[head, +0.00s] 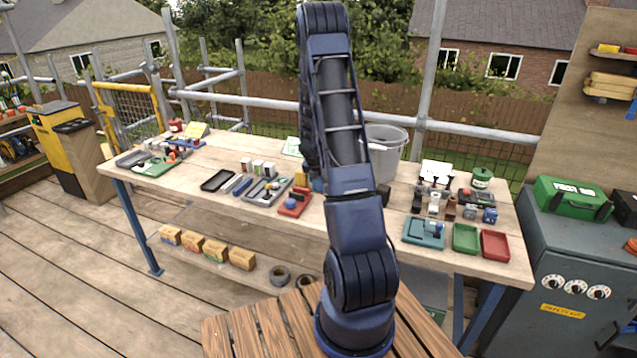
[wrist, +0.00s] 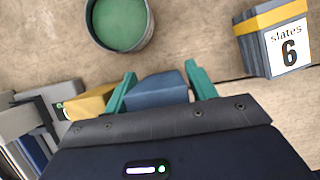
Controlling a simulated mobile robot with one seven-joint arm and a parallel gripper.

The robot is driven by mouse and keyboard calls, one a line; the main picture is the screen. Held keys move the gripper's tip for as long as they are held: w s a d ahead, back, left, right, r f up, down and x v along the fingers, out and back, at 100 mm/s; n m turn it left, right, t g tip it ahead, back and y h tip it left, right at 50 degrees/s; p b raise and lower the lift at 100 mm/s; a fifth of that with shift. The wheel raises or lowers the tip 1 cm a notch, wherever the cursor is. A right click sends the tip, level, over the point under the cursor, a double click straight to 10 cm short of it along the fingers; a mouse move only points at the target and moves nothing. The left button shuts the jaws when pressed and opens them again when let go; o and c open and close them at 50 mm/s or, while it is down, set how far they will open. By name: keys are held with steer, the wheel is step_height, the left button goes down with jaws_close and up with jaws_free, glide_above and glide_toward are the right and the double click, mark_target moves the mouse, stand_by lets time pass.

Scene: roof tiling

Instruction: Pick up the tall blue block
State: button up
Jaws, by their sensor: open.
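In the wrist view, a blue block (wrist: 158,92) lies between the two teal fingers of my gripper (wrist: 160,90). The gripper is open, with a finger on either side of the block. The lower part of the block is hidden behind the gripper body, so I cannot tell its full height or whether a finger touches it. In the head view, a small blue piece (head: 317,186) shows at the left edge of my arm. My arm hides the gripper there.
A yellow block (wrist: 88,104) sits just left of the left finger. A round green-bottomed pot (wrist: 120,22) and a stack labelled "slates 6" (wrist: 274,38) stand beyond. On the workbench (head: 330,222), a red tray (head: 295,203) lies to the left and a grey bucket (head: 384,150) stands behind.

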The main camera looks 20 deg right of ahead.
steer(key=c, duration=0.7)
steer(key=shift+c, duration=0.2)
